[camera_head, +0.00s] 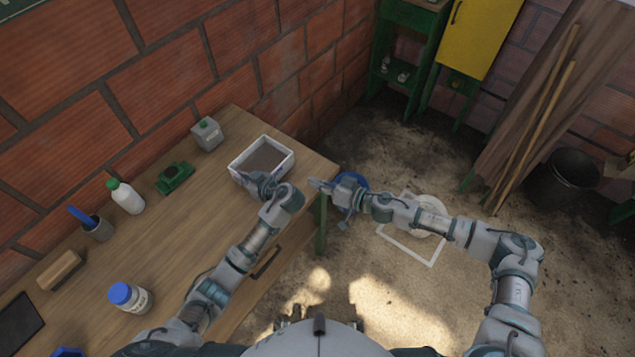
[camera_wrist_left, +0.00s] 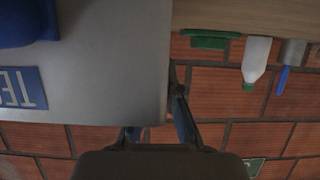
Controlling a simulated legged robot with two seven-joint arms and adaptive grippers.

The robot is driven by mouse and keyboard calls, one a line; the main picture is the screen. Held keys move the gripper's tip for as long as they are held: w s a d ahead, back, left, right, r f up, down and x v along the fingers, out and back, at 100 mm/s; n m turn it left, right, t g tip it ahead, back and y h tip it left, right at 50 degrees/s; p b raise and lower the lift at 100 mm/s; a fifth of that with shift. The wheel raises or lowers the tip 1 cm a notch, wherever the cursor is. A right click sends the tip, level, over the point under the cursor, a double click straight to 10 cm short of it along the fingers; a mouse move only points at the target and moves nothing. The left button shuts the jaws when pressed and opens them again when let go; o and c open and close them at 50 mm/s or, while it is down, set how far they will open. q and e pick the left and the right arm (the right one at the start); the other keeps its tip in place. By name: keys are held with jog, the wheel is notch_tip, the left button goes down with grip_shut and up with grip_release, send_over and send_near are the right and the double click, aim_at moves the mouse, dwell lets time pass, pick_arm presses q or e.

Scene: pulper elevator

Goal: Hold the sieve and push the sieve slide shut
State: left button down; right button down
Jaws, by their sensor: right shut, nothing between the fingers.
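The sieve is a pale, open-topped box (camera_head: 289,166) with a brown inside, standing at the right end of the wooden bench in the head view. My left gripper (camera_head: 258,182) is at its near wall and covers part of it. My right gripper (camera_head: 322,186) is shut and empty, just right of the sieve near the bench corner. The slide cannot be made out.
On the bench are a grey canister (camera_head: 208,136), a green item (camera_head: 174,178), a white bottle (camera_head: 127,197) and a blue-lidded jar (camera_head: 130,297). A brick wall stands behind. The floor at right has some open room.

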pick_arm(q)
jog(key=shift+f, duration=0.1)
jog(key=c, duration=1.2)
grip_release()
jog(key=shift+c, duration=0.2)
jog(key=v, duration=1.2)
